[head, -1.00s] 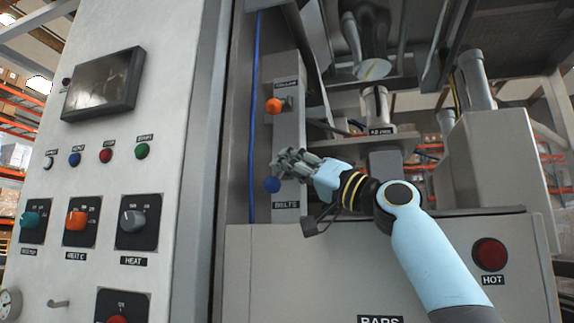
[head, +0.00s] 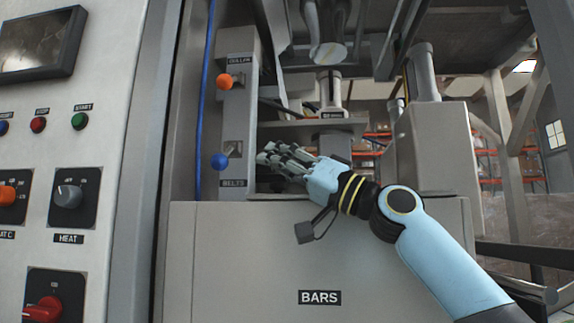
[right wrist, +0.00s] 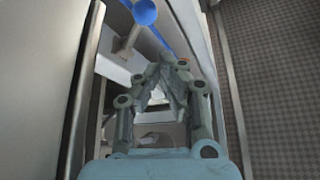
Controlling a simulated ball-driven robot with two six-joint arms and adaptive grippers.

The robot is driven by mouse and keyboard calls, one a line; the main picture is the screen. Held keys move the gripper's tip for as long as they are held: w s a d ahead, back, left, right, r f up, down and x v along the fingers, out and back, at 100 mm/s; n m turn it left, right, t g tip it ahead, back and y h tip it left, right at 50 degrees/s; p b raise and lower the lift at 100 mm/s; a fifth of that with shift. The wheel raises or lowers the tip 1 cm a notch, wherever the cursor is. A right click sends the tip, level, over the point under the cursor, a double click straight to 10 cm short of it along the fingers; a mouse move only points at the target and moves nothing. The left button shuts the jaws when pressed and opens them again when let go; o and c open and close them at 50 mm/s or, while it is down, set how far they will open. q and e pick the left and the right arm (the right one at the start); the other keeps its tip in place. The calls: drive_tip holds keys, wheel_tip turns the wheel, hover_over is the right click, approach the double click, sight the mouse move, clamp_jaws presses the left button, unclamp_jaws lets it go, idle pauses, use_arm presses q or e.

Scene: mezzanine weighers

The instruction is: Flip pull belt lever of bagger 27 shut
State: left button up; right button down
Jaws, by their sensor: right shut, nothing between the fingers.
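The belt lever with a blue ball knob (head: 219,161) sits on a grey upright panel (head: 237,120), just above the BELTS label (head: 233,183). The knob points left from its slot. The blue knob (right wrist: 145,12) also shows at the top of the right wrist view, beyond my fingertips. My right gripper (head: 266,156) is shut and empty, to the right of the lever and apart from it. The same gripper (right wrist: 170,65) fills the middle of the right wrist view, fingertips together. My left gripper is in neither current view.
An orange-knobbed lever (head: 224,82) sits above on the same panel. A blue cable (head: 206,100) runs down left of it. A control cabinet (head: 105,170) with a screen, buttons and dials stands at left. A BARS housing (head: 390,265) lies below my right arm.

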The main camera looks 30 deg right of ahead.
drive_tip(key=shift+v, duration=1.55)
